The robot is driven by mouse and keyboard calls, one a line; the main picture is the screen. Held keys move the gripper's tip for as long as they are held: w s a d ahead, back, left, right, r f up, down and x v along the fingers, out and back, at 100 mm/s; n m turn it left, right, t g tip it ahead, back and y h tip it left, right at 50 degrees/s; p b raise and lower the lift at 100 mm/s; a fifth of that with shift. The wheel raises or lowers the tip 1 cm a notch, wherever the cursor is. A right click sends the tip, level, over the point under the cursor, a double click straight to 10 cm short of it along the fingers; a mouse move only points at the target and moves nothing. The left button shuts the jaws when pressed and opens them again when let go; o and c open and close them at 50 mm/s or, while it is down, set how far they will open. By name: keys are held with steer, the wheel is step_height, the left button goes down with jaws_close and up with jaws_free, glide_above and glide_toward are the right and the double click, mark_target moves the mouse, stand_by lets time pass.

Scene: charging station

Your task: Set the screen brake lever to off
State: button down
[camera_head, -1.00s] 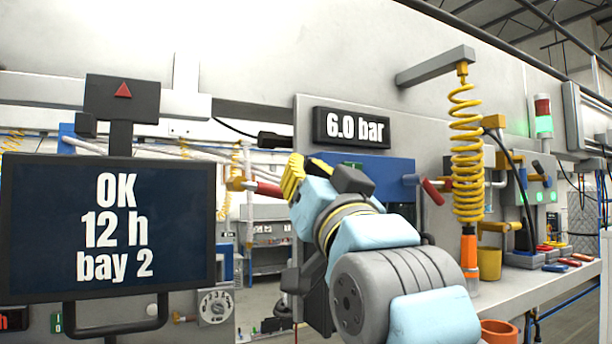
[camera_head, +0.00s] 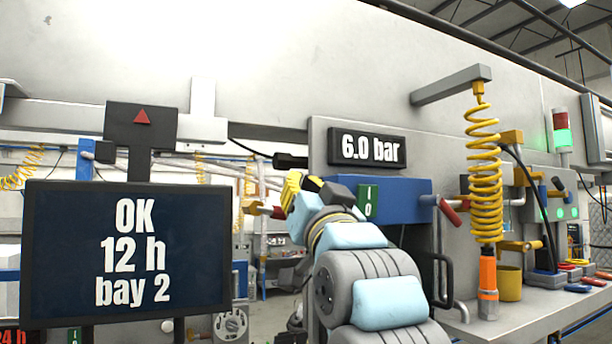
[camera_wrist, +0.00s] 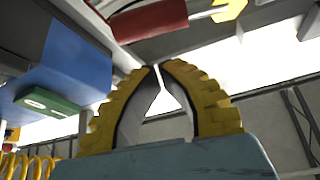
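The dark screen (camera_head: 128,250) reading "OK 12 h bay 2" hangs at the left in the head view. A red handle with a yellow end (camera_head: 257,210) shows between it and my gripper. I cannot tell whether either is the screen brake lever.
A blue box (camera_head: 405,200) with a green I/O plate (camera_head: 368,202) is just right of my gripper. A "6.0 bar" sign (camera_head: 367,148) is above it. Right of it are a red valve handle (camera_head: 451,211), a yellow coiled hose (camera_head: 484,170) and a cluttered shelf (camera_head: 530,310).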

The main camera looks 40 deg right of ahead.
steer(key=shift+w+a+f, duration=0.1)
steer(key=shift+w+f, duration=0.1)
steer(key=shift+f, duration=0.8)
